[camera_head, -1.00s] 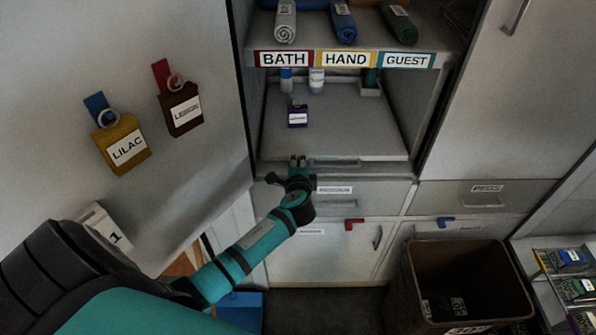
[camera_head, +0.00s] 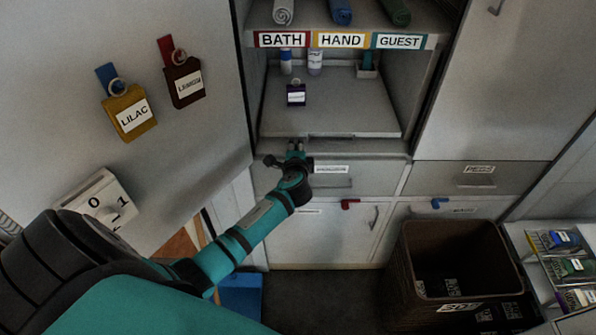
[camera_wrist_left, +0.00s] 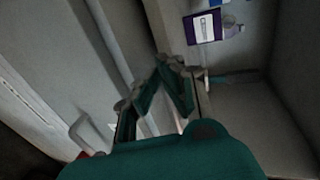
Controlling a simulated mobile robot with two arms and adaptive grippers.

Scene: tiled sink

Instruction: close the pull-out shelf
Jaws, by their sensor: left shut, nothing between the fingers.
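The pull-out shelf (camera_head: 345,108) is a grey board in the cabinet opening, under the BATH, HAND and GUEST labels. Its front edge has a dark recessed grip. A small purple box with a white label (camera_head: 296,95) stands on it; this box also shows in the left wrist view (camera_wrist_left: 206,27). My left gripper (camera_head: 295,147) is shut and empty at the left part of the shelf's front edge. In the left wrist view its fingertips (camera_wrist_left: 170,62) meet close to the shelf front. I cannot tell whether they touch it. My right gripper is not in view.
Two bottles (camera_head: 315,64) stand at the back of the shelf. Rolled towels (camera_head: 341,12) lie above. A drawer handle (camera_head: 333,183) is just below my gripper. The open door with the LILAC tag (camera_head: 130,113) flanks the left. A brown bin (camera_head: 404,262) stands lower right.

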